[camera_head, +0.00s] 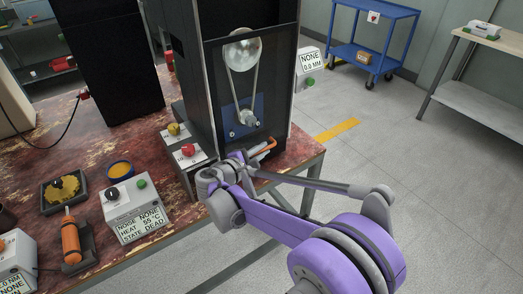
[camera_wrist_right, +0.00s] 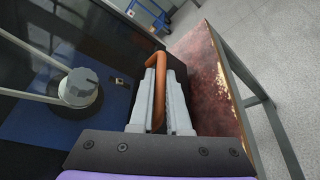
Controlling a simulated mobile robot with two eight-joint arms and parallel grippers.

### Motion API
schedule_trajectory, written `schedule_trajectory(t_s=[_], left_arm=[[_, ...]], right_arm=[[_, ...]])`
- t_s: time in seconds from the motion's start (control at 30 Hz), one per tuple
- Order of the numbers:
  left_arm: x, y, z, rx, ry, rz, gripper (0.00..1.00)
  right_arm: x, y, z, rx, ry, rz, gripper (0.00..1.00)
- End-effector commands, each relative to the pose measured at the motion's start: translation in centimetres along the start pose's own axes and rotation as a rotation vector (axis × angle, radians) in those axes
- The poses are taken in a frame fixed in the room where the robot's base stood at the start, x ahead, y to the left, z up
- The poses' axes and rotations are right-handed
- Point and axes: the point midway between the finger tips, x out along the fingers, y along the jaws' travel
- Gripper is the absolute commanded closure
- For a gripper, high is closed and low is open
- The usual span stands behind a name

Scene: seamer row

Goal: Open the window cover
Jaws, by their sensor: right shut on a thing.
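The window cover (camera_head: 278,85) is a dark see-through panel on the front of the tall black machine. A pulley wheel and belt show behind it, and the cover appears to lie flat over the front. Its orange-brown handle (camera_head: 266,146) is at the lower right. My right gripper (camera_head: 250,157) is at this handle. In the right wrist view, the grey fingers of my right gripper (camera_wrist_right: 161,85) are shut around the handle (camera_wrist_right: 157,112). Part of the handle is hidden by the fingers. My left gripper is not in view.
The machine stands on a worn red table (camera_head: 80,125). Boxes with red (camera_head: 188,150) and yellow (camera_head: 173,129) buttons sit close to its left. A NOISE/HEAT/STATE box (camera_head: 130,208) is further left. Open floor (camera_head: 400,150) lies to the right, with a blue cart (camera_head: 371,55) behind.

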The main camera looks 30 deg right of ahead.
Motion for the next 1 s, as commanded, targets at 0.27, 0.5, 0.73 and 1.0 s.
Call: schedule_trajectory(t_s=[0.27, 0.5, 0.73, 1.0], left_arm=[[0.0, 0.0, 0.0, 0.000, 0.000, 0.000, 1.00], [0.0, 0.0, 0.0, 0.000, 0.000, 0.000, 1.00], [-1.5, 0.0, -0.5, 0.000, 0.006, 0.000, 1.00], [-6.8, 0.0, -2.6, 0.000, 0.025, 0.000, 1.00]], right_arm=[[0.0, 0.0, 0.0, 0.000, 0.000, -0.001, 1.00], [0.0, 0.0, 0.0, 0.000, 0.000, -0.001, 1.00], [-0.5, 1.6, 1.1, 0.001, 0.000, 0.000, 1.00], [-2.1, 7.8, 5.0, 0.003, -0.001, 0.003, 1.00]])
